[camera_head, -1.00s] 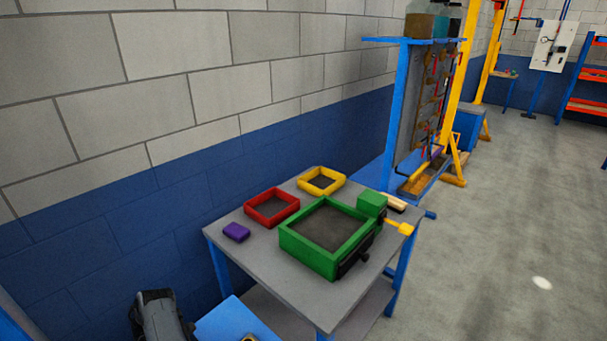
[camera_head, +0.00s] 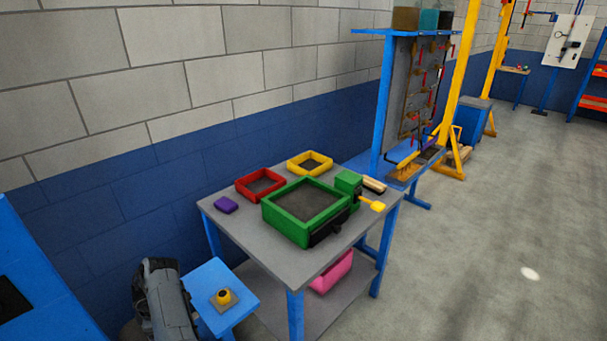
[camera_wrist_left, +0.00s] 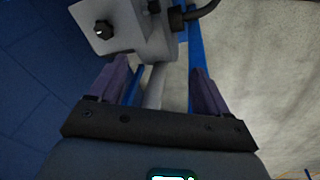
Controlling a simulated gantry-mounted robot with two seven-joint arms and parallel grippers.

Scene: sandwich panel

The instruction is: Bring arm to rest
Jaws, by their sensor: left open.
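My left gripper (camera_wrist_left: 158,88) shows in the left wrist view with its two dark purple fingers spread apart. No object is held between the fingers. A light grey block with a black knob (camera_wrist_left: 103,30) is beyond the fingertips; I cannot tell what it belongs to. In the head view neither gripper can be made out. A dark grey, rounded shape (camera_head: 165,300) stands at the lower left, and I cannot tell whether it is part of my arm.
A pink bin (camera_head: 333,272) is below. A small blue stand (camera_head: 212,275) is nearby. Open floor (camera_head: 470,260) lies right.

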